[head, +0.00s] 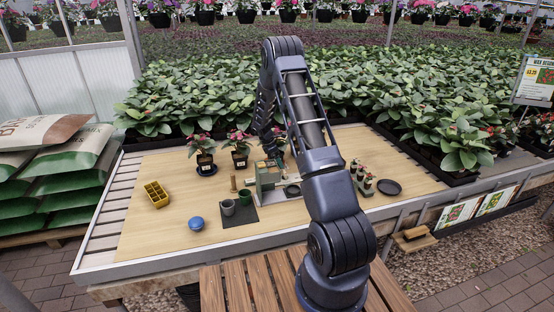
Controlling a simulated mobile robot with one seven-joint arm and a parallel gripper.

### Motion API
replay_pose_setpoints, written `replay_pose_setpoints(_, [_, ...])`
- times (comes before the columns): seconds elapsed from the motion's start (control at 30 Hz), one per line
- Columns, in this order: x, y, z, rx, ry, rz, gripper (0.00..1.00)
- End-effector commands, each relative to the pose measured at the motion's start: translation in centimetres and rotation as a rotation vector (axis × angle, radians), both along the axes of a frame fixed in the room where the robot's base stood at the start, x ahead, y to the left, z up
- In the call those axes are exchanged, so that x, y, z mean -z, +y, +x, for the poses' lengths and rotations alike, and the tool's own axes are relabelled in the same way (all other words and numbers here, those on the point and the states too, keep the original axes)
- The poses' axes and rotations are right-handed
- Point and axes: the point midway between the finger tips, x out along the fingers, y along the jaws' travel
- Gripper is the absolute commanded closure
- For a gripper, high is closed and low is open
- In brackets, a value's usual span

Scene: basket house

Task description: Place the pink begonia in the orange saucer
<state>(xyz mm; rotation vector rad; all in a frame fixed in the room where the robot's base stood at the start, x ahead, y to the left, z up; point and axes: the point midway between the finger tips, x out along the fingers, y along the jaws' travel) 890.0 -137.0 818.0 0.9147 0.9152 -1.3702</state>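Two potted plants with pinkish-red flowers stand upright at the back of the table, a left one (201,145) and a middle one (238,142). Each is in a dark pot with a small white label. More pinkish-red bloom (278,133) shows just beside my arm. I cannot tell which plant is the pink begonia. No orange saucer can be made out; part of the table is hidden behind my arm. My gripper (270,150) is low over the back middle of the table, right of the middle plant. Its fingers are too small and covered to read.
A yellow seed tray (156,194), blue round item (196,223), dark mat (243,224) with pots, green-grey box (267,178), small potted plants (367,181) and black saucer (388,187) occupy the wooden table (150,235). Its front left is clear.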

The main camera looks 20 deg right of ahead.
Motion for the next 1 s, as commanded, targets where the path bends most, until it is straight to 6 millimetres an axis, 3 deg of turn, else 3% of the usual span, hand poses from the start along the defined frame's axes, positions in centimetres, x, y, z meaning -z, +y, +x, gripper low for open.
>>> replay_pose_setpoints(0.17, [-1.9,0.5,0.1,0.0,-0.003,0.0,0.03])
replay_pose_setpoints(0.6, [-9.4,3.7,0.0,0.0,-0.002,0.001,0.03])
replay_pose_setpoints(1.0, [-13.3,4.5,-0.6,0.029,-0.021,0.007,0.03])
